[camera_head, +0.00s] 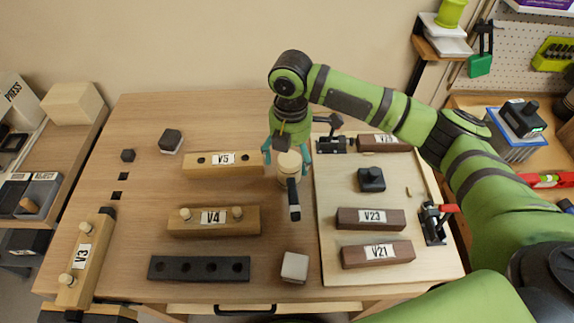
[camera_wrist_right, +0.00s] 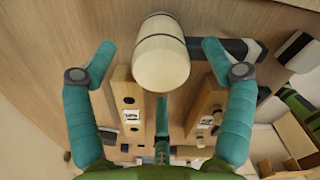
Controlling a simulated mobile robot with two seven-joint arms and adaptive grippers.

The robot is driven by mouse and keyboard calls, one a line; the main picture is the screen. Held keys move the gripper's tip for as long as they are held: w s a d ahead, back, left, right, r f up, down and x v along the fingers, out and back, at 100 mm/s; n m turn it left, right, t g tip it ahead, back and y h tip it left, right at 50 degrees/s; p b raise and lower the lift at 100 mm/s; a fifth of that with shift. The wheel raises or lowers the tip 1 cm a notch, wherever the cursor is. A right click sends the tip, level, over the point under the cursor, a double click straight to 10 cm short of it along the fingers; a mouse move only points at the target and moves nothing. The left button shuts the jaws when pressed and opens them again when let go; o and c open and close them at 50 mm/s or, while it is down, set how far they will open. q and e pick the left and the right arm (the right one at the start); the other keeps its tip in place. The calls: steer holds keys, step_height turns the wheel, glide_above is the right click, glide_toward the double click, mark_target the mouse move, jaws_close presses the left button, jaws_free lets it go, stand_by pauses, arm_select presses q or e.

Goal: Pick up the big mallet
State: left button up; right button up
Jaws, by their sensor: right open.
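The big mallet (camera_head: 290,165) is on the bench, with a pale cylindrical head and a dark handle (camera_head: 294,200) that points toward the front in the head view. My right gripper (camera_head: 287,155) is open above the mallet head, its teal fingers on either side. In the right wrist view the mallet head (camera_wrist_right: 161,58) shows between the open fingertips of my right gripper (camera_wrist_right: 158,50), with a gap on both sides. The handle (camera_wrist_right: 225,50) passes behind one finger there. My left gripper is not in view.
Wooden blocks V5 (camera_head: 205,171) and V4 (camera_head: 185,230) lie left of the mallet. A pale board (camera_head: 335,260) with blocks V23 (camera_head: 350,221) and V21 (camera_head: 352,261) lies to the right. A small white-topped block (camera_head: 295,267) sits in front. The bench's back left is mostly clear.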

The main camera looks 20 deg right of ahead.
steer(key=shift+s+f, duration=0.15)
steer(key=shift+f, duration=0.3)
steer(key=f, duration=0.2)
steer(key=f+p, duration=0.1)
steer(key=shift+a+f, duration=0.2)
steer(key=shift+f, duration=0.15)
steer(key=shift+f+p, duration=0.3)
steer(key=shift+f, duration=0.2)
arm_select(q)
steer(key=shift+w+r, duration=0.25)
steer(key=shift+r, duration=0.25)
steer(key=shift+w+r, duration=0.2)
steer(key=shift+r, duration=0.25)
arm_select(e)
steer(key=c, duration=1.4)
